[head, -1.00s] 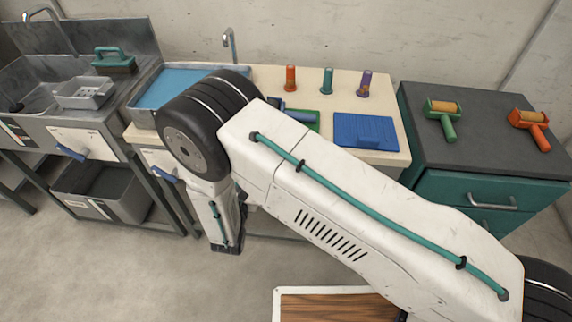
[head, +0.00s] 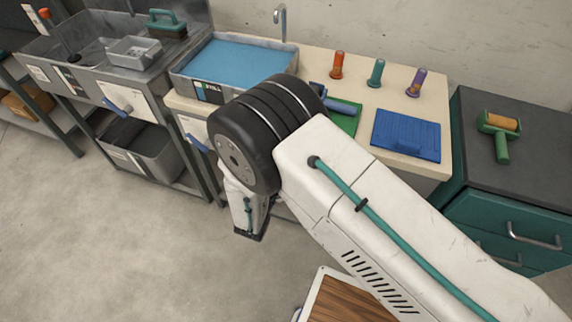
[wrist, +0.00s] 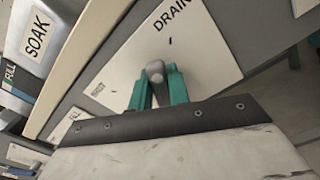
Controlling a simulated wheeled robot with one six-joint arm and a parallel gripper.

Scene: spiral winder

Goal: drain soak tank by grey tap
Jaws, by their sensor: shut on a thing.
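The soak tank (head: 290,62) is a metal tray of blue liquid on the pale bench, at upper middle in the head view. Its white SOAK label (wrist: 37,35) shows at upper left in the wrist view. The grey tap (wrist: 155,70) stands out from a white panel (wrist: 115,75) marked DRAIN at its upper right. My gripper (wrist: 158,92) has its teal fingers shut on either side of the grey tap's handle. In the head view my arm hides the tap and the fingers.
A blue-handled tap (head: 198,143) shows left of my arm, and another (head: 120,105) sits below the metal sink (head: 85,58). A grey bin (head: 145,150) stands under the sink. A blue ridged board (head: 406,136) lies on the bench. The floor at lower left is clear.

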